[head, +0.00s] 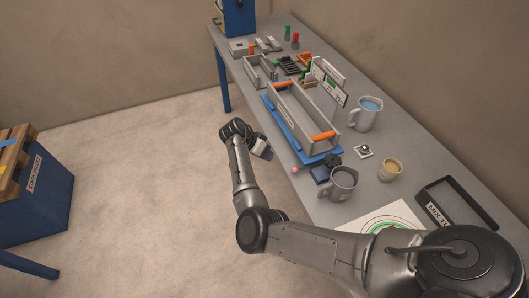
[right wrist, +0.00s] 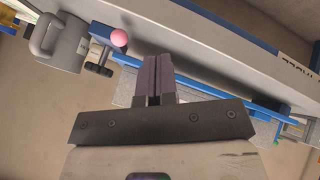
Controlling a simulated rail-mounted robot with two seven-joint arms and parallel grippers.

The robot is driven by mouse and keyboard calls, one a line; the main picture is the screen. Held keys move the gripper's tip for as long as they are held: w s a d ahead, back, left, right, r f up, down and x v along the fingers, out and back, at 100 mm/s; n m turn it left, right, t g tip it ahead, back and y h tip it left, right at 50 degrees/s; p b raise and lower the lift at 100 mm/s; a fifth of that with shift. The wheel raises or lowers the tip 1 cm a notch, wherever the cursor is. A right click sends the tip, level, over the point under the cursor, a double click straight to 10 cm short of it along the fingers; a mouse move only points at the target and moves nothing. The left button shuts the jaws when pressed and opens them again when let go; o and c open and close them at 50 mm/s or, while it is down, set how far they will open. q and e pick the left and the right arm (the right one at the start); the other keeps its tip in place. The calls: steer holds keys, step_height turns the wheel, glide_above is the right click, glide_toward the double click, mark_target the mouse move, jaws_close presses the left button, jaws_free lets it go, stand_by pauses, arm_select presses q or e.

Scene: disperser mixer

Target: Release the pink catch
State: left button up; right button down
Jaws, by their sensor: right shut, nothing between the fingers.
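The pink catch shows as a small pink ball (head: 295,170) at the front edge of the bench in the head view. It also shows in the right wrist view (right wrist: 119,37), up and left of my fingertips. My right gripper (head: 263,150) is off the front of the bench, beyond the ball and to its left in the head view, apart from it. In the right wrist view its two dark fingers (right wrist: 158,58) are together, with nothing seen between them. What the ball is mounted on is hard to make out. My left gripper is not in view.
A grey tray with orange handles (head: 290,119) sits on a blue base (head: 318,159). A dark knob (head: 333,160) and a grey mug (head: 342,184) stand near the ball. A jug (head: 366,114) and a beige cup (head: 390,170) are further right. The floor before the bench is clear.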

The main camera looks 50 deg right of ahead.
steer(key=x, duration=0.5)
steer(key=shift+s+f, duration=0.15)
steer(key=shift+s+d, duration=0.15)
steer(key=shift+s, duration=0.2)
steer(key=shift+s+r+p, duration=0.15)
steer(key=shift+s+p, duration=0.15)
steer(key=shift+s, duration=0.5)
steer(key=shift+s+r+p, duration=0.15)
steer(key=shift+s+p, duration=0.1)
steer(key=shift+s, duration=0.6)
steer(key=shift+d, duration=0.1)
